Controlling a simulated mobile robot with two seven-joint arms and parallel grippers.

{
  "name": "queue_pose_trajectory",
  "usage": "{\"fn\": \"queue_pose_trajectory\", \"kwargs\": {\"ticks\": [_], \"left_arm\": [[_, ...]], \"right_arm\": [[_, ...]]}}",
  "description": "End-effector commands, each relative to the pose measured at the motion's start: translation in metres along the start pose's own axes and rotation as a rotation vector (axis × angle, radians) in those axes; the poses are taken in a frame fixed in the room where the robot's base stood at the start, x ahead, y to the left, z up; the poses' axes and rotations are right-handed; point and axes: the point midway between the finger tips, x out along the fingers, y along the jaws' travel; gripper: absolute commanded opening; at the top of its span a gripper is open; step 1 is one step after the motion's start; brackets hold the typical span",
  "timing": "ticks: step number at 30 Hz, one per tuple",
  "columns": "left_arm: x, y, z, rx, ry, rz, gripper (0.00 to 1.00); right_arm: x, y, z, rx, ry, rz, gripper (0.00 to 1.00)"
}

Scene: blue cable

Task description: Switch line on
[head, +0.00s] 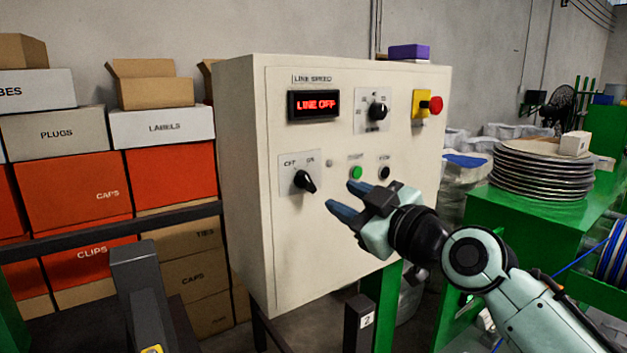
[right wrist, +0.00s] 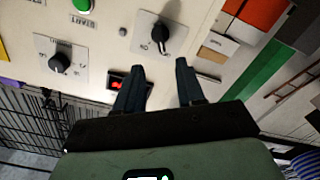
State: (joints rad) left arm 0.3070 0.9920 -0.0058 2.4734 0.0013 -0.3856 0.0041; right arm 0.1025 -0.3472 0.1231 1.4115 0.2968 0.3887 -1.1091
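A cream control cabinet (head: 340,240) stands in the middle of the head view. Its red display (head: 314,104) reads LINE OFF. Below it is a black rotary switch (head: 304,182) marked OFF and ON; it also shows in the right wrist view (right wrist: 160,37), upside down beyond the fingers. A green button (head: 356,172) and a black button (head: 384,172) are right of it. My right gripper (head: 343,199) is in front of the panel, lower right of the switch. In the right wrist view its fingers (right wrist: 160,78) are apart with nothing between them. My left gripper is not in view.
A black speed knob (head: 378,110) and a red emergency button (head: 435,104) are higher on the panel. Shelves of boxes (head: 75,190) stand left. A green bench (head: 530,210) with stacked discs (head: 540,170) is right. A dark post (head: 358,325) stands below the cabinet.

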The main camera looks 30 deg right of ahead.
Motion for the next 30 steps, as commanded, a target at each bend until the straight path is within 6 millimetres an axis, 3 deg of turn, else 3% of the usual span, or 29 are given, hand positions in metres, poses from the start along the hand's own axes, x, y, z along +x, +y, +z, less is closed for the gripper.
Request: {"fn": "queue_pose_trajectory", "kwargs": {"ticks": [6,12,18,26,27,30], "left_arm": [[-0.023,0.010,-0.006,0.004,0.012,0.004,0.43],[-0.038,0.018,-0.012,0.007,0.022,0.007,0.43],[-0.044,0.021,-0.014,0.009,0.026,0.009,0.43],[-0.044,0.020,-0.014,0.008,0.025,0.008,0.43],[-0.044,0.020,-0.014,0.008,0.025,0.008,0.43],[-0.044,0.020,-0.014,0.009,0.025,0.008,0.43]], "right_arm": [[0.050,0.002,-0.002,0.002,-0.002,-0.002,0.38],[0.082,0.002,-0.003,0.002,0.000,0.000,0.38],[0.096,0.001,-0.001,0.002,0.000,0.000,0.38],[0.097,0.000,0.000,0.001,-0.001,0.001,0.38],[0.097,0.000,0.000,0.001,-0.001,0.001,0.35],[0.097,0.000,0.000,0.001,-0.001,0.000,0.03]]}}
